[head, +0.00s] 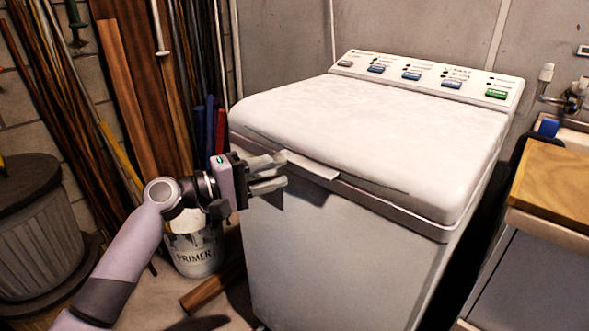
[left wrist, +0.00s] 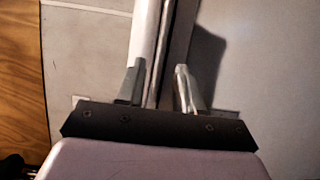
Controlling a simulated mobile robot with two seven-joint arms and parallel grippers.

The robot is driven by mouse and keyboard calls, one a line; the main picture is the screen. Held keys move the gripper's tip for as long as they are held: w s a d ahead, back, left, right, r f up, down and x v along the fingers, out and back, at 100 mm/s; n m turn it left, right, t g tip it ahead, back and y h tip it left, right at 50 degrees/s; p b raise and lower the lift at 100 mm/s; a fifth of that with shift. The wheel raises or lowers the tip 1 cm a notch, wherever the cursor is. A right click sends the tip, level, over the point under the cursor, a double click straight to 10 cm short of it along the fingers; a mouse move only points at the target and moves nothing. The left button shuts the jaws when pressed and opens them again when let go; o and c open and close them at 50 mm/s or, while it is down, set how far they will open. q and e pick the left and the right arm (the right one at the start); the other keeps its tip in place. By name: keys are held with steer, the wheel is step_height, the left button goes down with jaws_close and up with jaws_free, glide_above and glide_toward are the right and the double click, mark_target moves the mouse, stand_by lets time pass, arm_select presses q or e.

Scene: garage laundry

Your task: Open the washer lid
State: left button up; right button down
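The white washer (head: 340,255) stands in the middle of the head view. Its lid (head: 380,125) lies flat and looks closed, with a thin lip (head: 312,165) along its front edge. My left gripper (head: 282,172) is at the left part of that front edge, close to the lip's left end. Its two fingers are apart. In the left wrist view, the lid edge (left wrist: 145,35) runs up ahead of and between the fingertips (left wrist: 160,82). I cannot tell if the fingers touch it. My right gripper is not in view.
A control panel (head: 430,78) rises behind the lid. A primer bucket (head: 195,250) and wood pieces (head: 210,287) are on the floor below my left arm. A lidded bin (head: 38,225) stands at the left. A wood-topped cabinet (head: 552,185) is close on the right.

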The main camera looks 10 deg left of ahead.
mark_target(298, 167)
arm_select(q)
steer(key=shift+x, duration=2.25)
jaws_close()
steer(key=shift+a, duration=0.1)
